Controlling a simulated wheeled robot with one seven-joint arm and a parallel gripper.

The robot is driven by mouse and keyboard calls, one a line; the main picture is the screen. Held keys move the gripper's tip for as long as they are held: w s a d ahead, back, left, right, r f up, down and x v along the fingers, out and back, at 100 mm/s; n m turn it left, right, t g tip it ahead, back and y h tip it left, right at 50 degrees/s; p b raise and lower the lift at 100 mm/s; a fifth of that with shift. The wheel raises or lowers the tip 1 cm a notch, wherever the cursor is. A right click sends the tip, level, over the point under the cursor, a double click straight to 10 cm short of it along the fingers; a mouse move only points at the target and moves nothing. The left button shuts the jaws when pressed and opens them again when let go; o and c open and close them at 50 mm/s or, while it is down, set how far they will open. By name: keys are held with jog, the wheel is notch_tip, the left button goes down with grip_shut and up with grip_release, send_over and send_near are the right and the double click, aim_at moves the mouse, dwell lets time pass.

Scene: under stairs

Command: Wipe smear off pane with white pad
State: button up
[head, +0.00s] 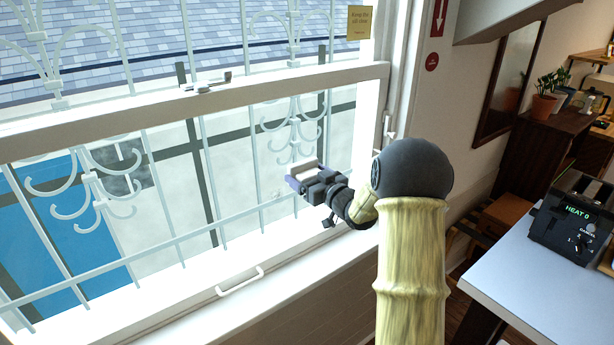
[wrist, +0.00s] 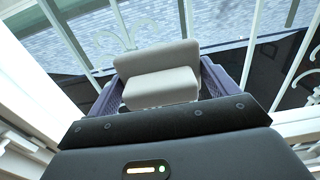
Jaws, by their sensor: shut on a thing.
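My gripper (head: 305,178) is raised in front of the lower window pane (head: 250,165), right of its middle. It is shut on the white pad (wrist: 158,88), which sits between the two purple fingers in the wrist view. In the head view the pad (head: 303,165) shows as a small pale block at the gripper's end. I cannot tell whether the pad touches the glass. I cannot make out the smear with certainty; the bright pane and the bars behind it make marks hard to see.
White scrolled bars (head: 90,195) stand behind the glass. The sash rail (head: 150,105) carries a latch (head: 207,84), and a white handle (head: 240,282) sits on the bottom rail. At right are a table (head: 540,290) with a black appliance (head: 572,222) and a shelf with plants (head: 545,105).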

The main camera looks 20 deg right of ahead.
jog(key=shift+b+v, duration=0.55)
jog(key=shift+v, duration=2.45)
jog(key=v, duration=0.3)
jog(key=shift+a, duration=0.1)
jog(key=s+a+f+m+p, duration=0.2)
jog(key=a+f+m+p, duration=0.4)
jog(key=a+m+p, duration=0.3)
jog(key=a+p, duration=0.1)
jog(key=p, duration=0.2)
jog(key=shift+s, duration=0.15)
jog(key=shift+a, duration=0.1)
